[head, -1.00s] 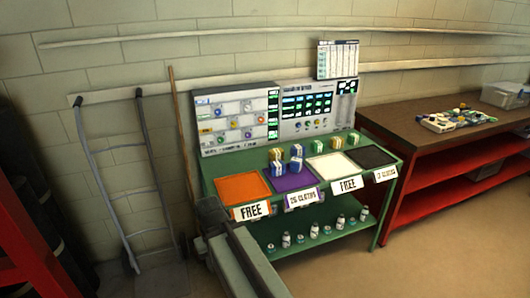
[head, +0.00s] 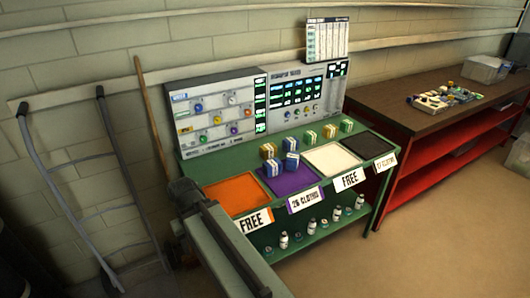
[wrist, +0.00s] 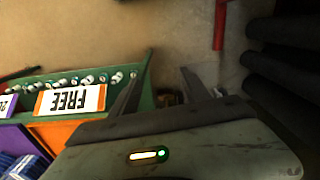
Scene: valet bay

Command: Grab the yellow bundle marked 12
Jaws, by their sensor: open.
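Several small banded bundles stand on the green table (head: 318,232) in the head view. No number can be read on any bundle, so I cannot tell which is marked 12. Two blue bundles (head: 271,168) (head: 292,162) are at the purple tray (head: 286,182). My gripper (wrist: 160,82) is open and empty in the wrist view, its fingers apart near the table's orange end. No yellow bundle shows there.
Orange (head: 236,194), white (head: 332,157) and black (head: 366,143) trays line the table front, with hanging signs. Small bottles (head: 310,226) stand on the lower shelf. A panel (head: 215,112) rises behind. A hand truck (head: 70,190) leans left; a red bench (head: 440,115) stands right.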

